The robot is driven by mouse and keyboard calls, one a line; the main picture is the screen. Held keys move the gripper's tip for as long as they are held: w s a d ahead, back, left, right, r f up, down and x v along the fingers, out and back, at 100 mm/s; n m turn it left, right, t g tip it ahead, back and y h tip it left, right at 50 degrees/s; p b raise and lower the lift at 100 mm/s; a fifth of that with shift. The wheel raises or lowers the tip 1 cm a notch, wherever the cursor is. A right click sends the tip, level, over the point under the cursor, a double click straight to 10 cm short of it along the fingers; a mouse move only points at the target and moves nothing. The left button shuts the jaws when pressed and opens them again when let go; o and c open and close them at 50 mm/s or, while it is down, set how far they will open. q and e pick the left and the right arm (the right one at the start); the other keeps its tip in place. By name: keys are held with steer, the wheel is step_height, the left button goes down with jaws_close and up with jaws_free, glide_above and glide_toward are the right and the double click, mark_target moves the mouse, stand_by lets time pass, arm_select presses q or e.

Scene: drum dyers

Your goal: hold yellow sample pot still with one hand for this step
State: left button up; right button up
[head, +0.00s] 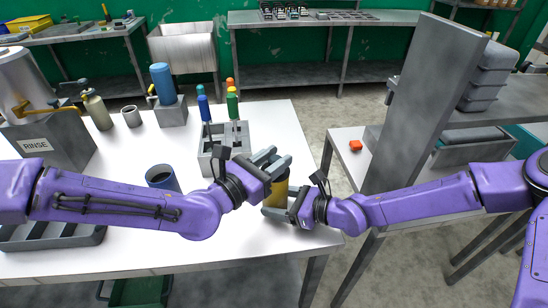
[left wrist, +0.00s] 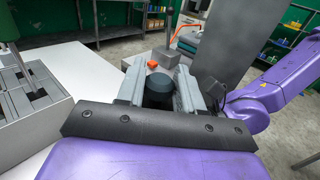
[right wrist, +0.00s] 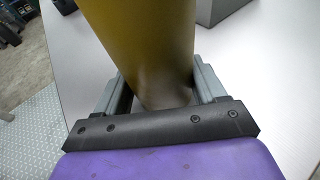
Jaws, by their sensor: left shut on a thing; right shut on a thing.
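The yellow sample pot (head: 280,192) stands near the right edge of the white table, partly hidden by both grippers. My right gripper (head: 284,207) is shut around its lower body. In the right wrist view the yellow wall (right wrist: 140,40) fills the space between the fingers. My left gripper (head: 272,162) is above it, at the pot's top. In the left wrist view its fingers are shut on a dark round piece (left wrist: 159,88), which looks like the pot's top or lid. Whether this piece sits fully on the pot is hidden.
A grey rack (head: 240,135) with blue, green and orange-topped tools stands behind the pot. A blue cup (head: 160,177) is left, partly behind my left arm. A tall grey panel (head: 425,105) rises at right; a small orange-red piece (head: 355,145) lies beside it.

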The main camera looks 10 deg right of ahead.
arm_select(q)
steer(key=shift+f, duration=0.15)
steer(key=o, duration=1.1)
steer(key=shift+a, duration=0.1)
steer(key=v, duration=1.2)
